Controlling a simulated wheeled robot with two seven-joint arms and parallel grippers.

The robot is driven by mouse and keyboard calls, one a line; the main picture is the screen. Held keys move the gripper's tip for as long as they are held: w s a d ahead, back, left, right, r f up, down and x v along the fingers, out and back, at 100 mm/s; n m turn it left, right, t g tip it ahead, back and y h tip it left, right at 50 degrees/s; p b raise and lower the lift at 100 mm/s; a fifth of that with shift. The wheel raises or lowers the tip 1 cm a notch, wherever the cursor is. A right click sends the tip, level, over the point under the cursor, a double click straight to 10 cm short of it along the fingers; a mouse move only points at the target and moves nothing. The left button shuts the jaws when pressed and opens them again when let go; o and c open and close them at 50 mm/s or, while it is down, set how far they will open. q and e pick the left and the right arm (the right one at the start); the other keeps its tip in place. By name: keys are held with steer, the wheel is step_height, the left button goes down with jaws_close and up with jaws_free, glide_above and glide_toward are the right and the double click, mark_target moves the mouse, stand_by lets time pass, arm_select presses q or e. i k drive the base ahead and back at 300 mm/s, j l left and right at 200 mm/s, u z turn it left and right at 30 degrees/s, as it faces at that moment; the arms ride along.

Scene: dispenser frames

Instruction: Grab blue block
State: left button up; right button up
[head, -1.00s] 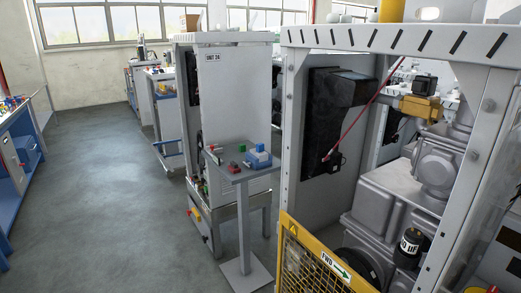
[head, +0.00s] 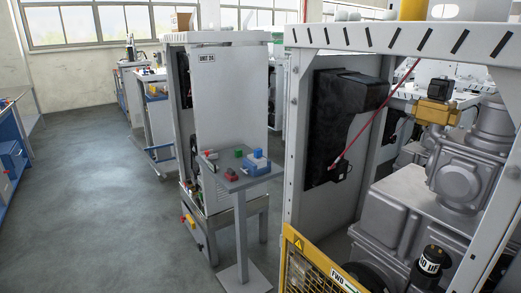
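A blue block (head: 257,163) sits on a small grey pedestal table (head: 220,180) near the middle of the head view, at the right part of the top. A lighter blue piece shows on or behind its top; I cannot tell which. A red block (head: 231,174) lies to its left and front, and a green block (head: 238,153) lies to its left and back. Neither of my grippers is in view.
A large white machine frame with a yellow mesh guard (head: 300,265) fills the right side, close to the table. A tall cabinet (head: 223,90) marked as a unit stands behind the table. Grey floor (head: 100,210) is open on the left, with a blue bench (head: 10,150) at the far left.

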mark_target(258, 153)
steer(key=i+j+z, duration=0.15)
steer(key=i+j, duration=0.15)
steer(key=i+j+z, duration=0.1)
steer(key=i+j, duration=0.25)
steer(key=i, duration=0.15)
steer(key=i+j+z, duration=0.15)
steer(key=i+j, duration=0.25)
steer(key=i+j+z, duration=0.1)
steer(key=i+j, duration=0.25)
steer(key=i+j+z, duration=0.15)
steer(key=i+j, duration=0.2)
steer(key=j, duration=0.15)
steer(key=i+j+z, duration=0.1)
steer(key=i+j, duration=0.25)
steer(key=j, duration=0.15)
steer(key=i+j+z, duration=0.15)
steer(key=i+j, duration=0.15)
steer(key=j, duration=0.2)
